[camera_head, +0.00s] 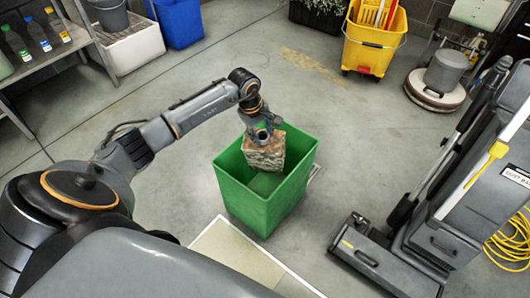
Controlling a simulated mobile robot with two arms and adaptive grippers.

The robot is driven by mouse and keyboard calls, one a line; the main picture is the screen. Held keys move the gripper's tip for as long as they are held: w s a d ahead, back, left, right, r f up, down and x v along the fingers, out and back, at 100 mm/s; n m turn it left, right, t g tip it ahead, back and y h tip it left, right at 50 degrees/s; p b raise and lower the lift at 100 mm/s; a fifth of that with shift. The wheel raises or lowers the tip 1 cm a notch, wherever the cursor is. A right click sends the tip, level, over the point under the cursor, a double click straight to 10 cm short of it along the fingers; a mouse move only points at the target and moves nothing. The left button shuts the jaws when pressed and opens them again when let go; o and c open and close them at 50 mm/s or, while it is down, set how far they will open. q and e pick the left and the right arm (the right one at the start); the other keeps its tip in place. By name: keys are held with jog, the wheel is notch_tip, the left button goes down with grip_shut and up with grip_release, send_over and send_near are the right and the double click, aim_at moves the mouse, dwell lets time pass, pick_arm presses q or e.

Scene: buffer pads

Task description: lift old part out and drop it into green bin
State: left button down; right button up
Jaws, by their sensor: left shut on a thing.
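My left gripper (262,135) is shut on the old part (265,156), a brownish, worn, block-shaped pad. It holds the pad at the mouth of the green bin (262,212), over its back half. The pad's lower end overlaps the bin's inside in this view; I cannot tell how deep it hangs. The bin's visible floor is bare green. The fingertips are partly hidden against the pad. My right gripper does not show.
A grey floor machine (440,235) stands at the right, with a yellow cord (512,240) beside it. A beige mat (238,255) lies in front of the bin. A yellow mop bucket (370,48) stands at the back. Open floor lies behind the bin.

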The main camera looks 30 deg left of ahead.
pick_arm(q)
jog(key=shift+w+r, duration=0.1)
jog(key=shift+r, duration=0.05)
jog(key=c, duration=0.7)
grip_release()
jog(key=shift+c, duration=0.2)
jog(key=shift+s, duration=0.2)
jog(key=v, duration=1.2)
jog(key=shift+w, duration=0.1)
